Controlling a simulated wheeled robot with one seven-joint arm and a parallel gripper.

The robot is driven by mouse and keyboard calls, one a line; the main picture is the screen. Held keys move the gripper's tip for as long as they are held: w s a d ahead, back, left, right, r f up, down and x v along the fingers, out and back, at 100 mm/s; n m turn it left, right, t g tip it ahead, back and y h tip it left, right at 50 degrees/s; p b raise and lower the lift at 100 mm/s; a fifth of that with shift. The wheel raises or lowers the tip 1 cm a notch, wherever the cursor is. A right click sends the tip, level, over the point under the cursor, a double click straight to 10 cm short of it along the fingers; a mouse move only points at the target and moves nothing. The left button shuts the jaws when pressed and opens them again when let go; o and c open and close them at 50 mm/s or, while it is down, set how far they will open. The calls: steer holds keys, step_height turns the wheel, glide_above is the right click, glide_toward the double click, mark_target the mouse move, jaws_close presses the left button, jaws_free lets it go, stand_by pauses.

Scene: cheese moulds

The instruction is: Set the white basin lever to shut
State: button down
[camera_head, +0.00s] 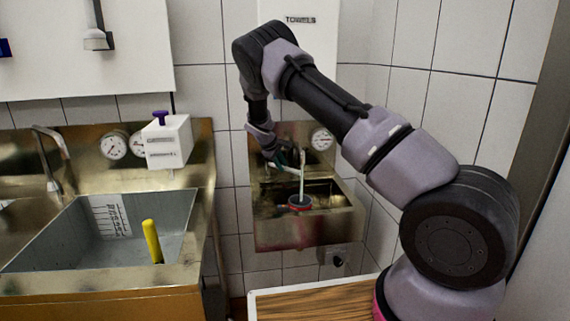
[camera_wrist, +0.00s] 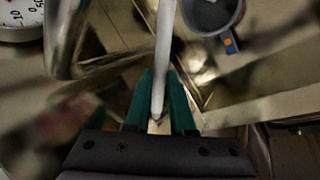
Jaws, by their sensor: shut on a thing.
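The small brass basin (camera_head: 340,222) hangs on the tiled wall in the middle of the head view. Its white lever (camera_head: 288,169) sticks out under my gripper (camera_head: 282,157). In the wrist view the white lever (camera_wrist: 165,45) runs lengthwise between the two green fingers of my gripper (camera_wrist: 162,78), which is shut on it. The lever's root is partly hidden.
A round gauge (camera_head: 321,139) is on the basin's back panel. To the left is a larger sink (camera_head: 90,255) with a yellow handle (camera_head: 152,241) and a white box (camera_head: 168,142) with a purple knob. A wooden-topped surface (camera_head: 318,303) is below.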

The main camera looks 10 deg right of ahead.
steer(key=s+a+m+g+h, duration=0.1)
steer(key=a+m+g, duration=0.3)
steer(key=m, duration=0.5)
steer(key=shift+s+a+g+h, duration=0.25)
steer(key=shift+a+g+h, duration=0.2)
steer(key=shift+a, duration=1)
steer(key=c, duration=0.8)
jaws_free()
steer(key=shift+o, duration=0.2)
steer(key=v, duration=1)
steer(key=shift+a+r, duration=0.25)
steer(key=shift+r, duration=0.1)
